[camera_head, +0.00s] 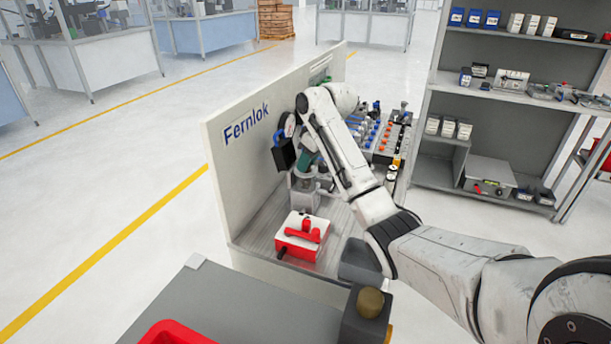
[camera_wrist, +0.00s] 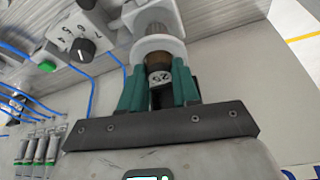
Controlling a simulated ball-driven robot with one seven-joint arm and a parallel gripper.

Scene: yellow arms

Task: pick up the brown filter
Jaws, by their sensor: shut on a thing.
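My gripper (camera_wrist: 160,70) has green fingers closed around the brown filter (camera_wrist: 157,58), a short dark-brown cylinder with a small numbered label. A white collar sits right against the filter's far end, with a grey ribbed body beyond it. I cannot tell whether the filter is still seated there. In the head view my gripper (camera_head: 307,163) points down over a grey block in the bench, beside the white panel. The filter cannot be made out in that view.
A white panel marked Fernlok (camera_head: 247,128) rises at left. Blue tubes (camera_wrist: 91,97), a dial (camera_wrist: 83,48) and a green button (camera_wrist: 47,66) lie close by. Shelves (camera_head: 480,92) stand at right.

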